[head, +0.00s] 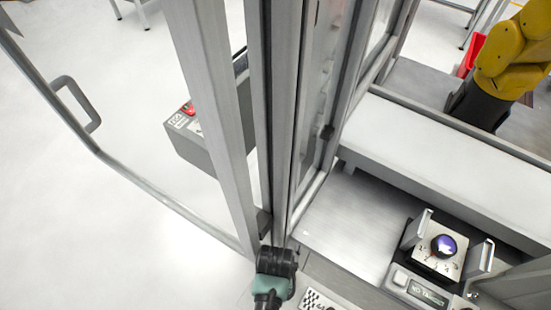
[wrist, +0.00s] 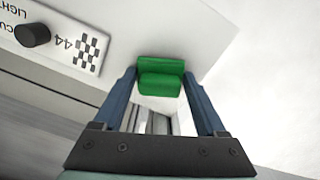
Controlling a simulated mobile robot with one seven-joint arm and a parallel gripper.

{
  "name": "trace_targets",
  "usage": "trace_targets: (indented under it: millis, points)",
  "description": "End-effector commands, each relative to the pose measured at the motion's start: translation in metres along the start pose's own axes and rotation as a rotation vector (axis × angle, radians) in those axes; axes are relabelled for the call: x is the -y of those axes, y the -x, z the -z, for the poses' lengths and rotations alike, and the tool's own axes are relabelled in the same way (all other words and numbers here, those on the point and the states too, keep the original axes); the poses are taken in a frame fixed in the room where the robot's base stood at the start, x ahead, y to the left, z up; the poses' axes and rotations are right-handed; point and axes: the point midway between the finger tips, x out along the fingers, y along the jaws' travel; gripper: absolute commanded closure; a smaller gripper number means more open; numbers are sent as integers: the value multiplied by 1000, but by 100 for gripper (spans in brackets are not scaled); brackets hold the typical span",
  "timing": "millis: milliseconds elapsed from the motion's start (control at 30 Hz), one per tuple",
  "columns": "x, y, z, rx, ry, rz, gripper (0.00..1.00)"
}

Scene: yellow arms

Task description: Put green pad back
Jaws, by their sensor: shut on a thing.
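The green pad (wrist: 160,85) is a small bright green block in the wrist view. My gripper (wrist: 160,90) is shut on it, with a blue-grey finger on each side of the pad. Just behind the pad is the corner of a white surface, and I cannot tell whether the pad touches it. In the head view my arm's dark and teal end (head: 275,270) is at the bottom centre, by the base of a grey frame post. The fingers and the pad are hidden in that view.
A white panel with a black knob (wrist: 32,34) and a checkered mark is at upper left in the wrist view. In the head view, a fixture with a purple lens (head: 444,245) stands at lower right, an open framed door (head: 110,160) at left, and a yellow arm (head: 512,50) at upper right.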

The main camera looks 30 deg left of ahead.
Motion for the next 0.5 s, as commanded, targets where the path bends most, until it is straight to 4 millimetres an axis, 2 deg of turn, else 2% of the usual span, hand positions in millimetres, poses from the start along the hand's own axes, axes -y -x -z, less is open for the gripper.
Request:
trace_targets:
  millis: [100, 133, 233, 267, 500]
  points:
    - [0, -4, 0, 0, 0, 0, 78]
    - [0, -3, 0, 0, 0, 0, 21]
    - [0, -2, 0, 0, 0, 0, 3]
    - [0, -2, 0, 0, 0, 0, 0]
    - [0, -1, 0, 0, 0, 0, 0]
